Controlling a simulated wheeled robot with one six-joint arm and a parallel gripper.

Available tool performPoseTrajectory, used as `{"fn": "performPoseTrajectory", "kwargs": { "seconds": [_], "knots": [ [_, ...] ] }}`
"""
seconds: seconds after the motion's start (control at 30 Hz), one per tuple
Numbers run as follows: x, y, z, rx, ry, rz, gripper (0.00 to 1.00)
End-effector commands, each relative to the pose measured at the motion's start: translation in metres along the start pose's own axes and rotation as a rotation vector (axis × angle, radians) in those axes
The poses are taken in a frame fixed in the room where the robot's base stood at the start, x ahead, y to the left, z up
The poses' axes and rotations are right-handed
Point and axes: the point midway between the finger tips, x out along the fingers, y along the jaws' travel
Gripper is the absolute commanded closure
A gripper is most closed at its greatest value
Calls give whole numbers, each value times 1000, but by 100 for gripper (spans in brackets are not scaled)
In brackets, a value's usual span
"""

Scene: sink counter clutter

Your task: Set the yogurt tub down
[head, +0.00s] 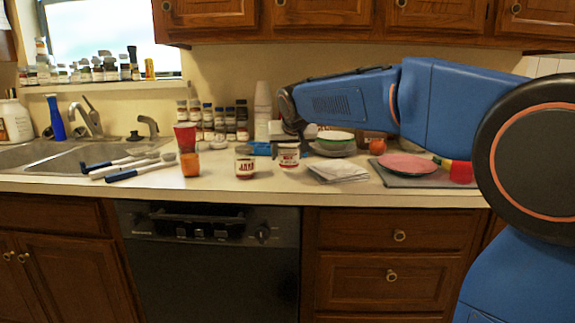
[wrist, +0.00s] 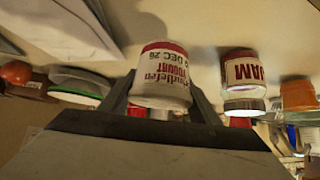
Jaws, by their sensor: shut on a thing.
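The yogurt tub (head: 288,154) is white with red bands and red lettering. It is upright at the counter, right of the jam jar (head: 245,168). In the wrist view the tub (wrist: 163,78) sits between the two dark fingers of my gripper (wrist: 162,98), which is shut on it; its printing appears upside down. The jam jar (wrist: 243,75) stands apart beside it there. In the head view my gripper (head: 300,133) is partly hidden by my wrist. I cannot tell whether the tub's base touches the counter.
Folded cloth (head: 337,170) lies right of the tub, with stacked bowls (head: 335,142) behind. A pink plate (head: 408,164) is farther right. Bare counter (head: 270,183) lies in front.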

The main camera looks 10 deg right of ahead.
Motion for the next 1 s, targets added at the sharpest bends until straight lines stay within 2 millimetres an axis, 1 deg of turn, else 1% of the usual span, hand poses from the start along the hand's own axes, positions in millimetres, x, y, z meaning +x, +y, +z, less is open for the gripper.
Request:
{"fn": "performPoseTrajectory", "kwargs": {
  "seconds": [0.2,0.3,0.63,0.67,0.7,0.73,1.0],
  "knots": [
    [21,0,22,0,-3,0,71],
    [24,0,25,0,-1,0,71],
    [26,0,27,0,-2,0,71],
    [26,0,27,0,-2,0,42],
    [26,0,27,0,-2,0,32],
    [26,0,27,0,-2,0,25],
    [26,0,26,0,-1,0,25]
  ]
}}
